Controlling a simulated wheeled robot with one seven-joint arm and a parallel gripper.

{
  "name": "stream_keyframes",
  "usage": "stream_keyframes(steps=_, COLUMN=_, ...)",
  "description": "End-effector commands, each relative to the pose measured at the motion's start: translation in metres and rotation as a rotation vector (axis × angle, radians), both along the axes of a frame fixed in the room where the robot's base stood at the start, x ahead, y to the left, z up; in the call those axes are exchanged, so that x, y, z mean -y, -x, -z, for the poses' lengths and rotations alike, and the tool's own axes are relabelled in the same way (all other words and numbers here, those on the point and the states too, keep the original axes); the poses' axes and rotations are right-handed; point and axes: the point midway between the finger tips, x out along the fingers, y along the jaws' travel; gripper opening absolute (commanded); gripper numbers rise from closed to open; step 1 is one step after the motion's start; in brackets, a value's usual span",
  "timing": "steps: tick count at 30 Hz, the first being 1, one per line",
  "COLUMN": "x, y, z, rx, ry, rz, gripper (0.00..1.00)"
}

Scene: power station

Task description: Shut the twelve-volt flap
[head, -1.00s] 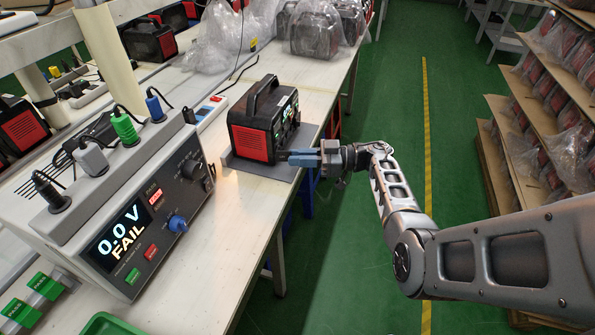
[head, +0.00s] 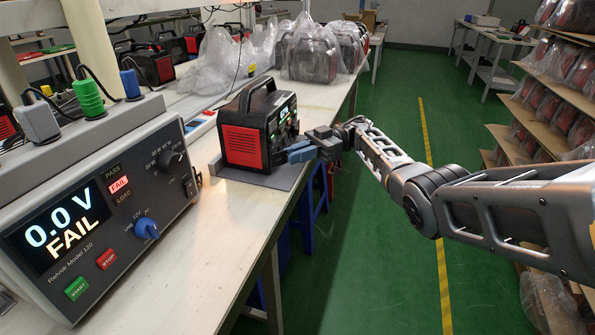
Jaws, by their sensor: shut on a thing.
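The black and red power station (head: 243,146) stands upright on a grey mat (head: 262,181) on the bench, its handle on top. Its front panel, with a lit display (head: 284,114), faces right and shows at a steep slant. My gripper (head: 288,155) reaches in from the right, its blue-grey fingers at the lower near part of that panel. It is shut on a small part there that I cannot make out. The twelve-volt flap cannot be told apart: the fingers and the slant hide it.
A tester (head: 105,205) reading "0.0 V FAIL" fills the left of the bench. Bagged power stations (head: 318,52) stand behind. A shelf (head: 540,110) of bagged units is at the right.

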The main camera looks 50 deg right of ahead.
Motion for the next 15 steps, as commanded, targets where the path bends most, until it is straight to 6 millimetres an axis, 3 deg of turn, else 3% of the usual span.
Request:
stream_keyframes(steps=1, x=0.0004, y=-0.0010, z=0.0095, rx=-0.002, ry=0.005, rz=-0.023, gripper=0.00)
stream_keyframes(steps=15, x=0.0031, y=-0.0107, z=0.0079, rx=0.000, ry=0.005, rz=-0.186, gripper=0.00)
